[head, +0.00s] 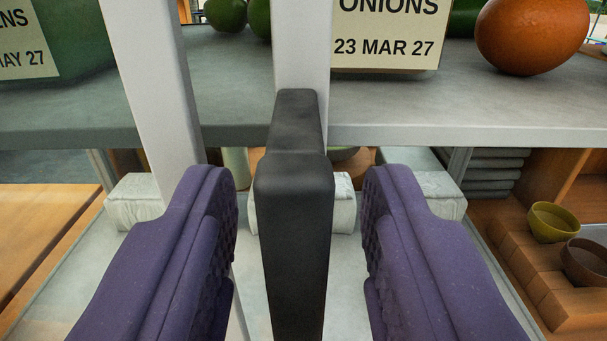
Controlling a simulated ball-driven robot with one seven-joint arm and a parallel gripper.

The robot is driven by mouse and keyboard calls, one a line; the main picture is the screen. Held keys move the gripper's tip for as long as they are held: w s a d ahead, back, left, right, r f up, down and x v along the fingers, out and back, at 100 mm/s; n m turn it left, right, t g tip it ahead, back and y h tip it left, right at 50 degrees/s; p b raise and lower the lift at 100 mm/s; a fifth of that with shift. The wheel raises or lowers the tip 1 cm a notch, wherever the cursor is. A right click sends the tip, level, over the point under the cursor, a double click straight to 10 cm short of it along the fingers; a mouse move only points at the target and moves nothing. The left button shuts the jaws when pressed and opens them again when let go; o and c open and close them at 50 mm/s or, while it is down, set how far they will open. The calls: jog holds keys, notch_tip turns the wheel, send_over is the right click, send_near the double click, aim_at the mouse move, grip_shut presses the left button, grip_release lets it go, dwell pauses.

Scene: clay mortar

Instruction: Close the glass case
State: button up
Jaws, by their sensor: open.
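The glass case shows close up, with a pale upright frame post (152,85) at left and another pale upright (303,45) near the middle. A long black handle (293,215) stands in front of the middle upright. The view left of that upright looks darker, as if through tinted glass; the right side looks clearer. My gripper (300,190) has two purple fingers, one on each side of the handle. The fingers are open, with a visible gap to the handle on both sides. The handle's lower end runs out of the picture.
A grey shelf (480,122) behind holds an onions label (388,30), an orange round fruit (530,35), green fruits (226,14) and a green labelled container (75,40). Pale wrapped blocks (135,202) lie below. Small bowls (553,222) stand on wooden steps at right.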

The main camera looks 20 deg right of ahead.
grip_shut()
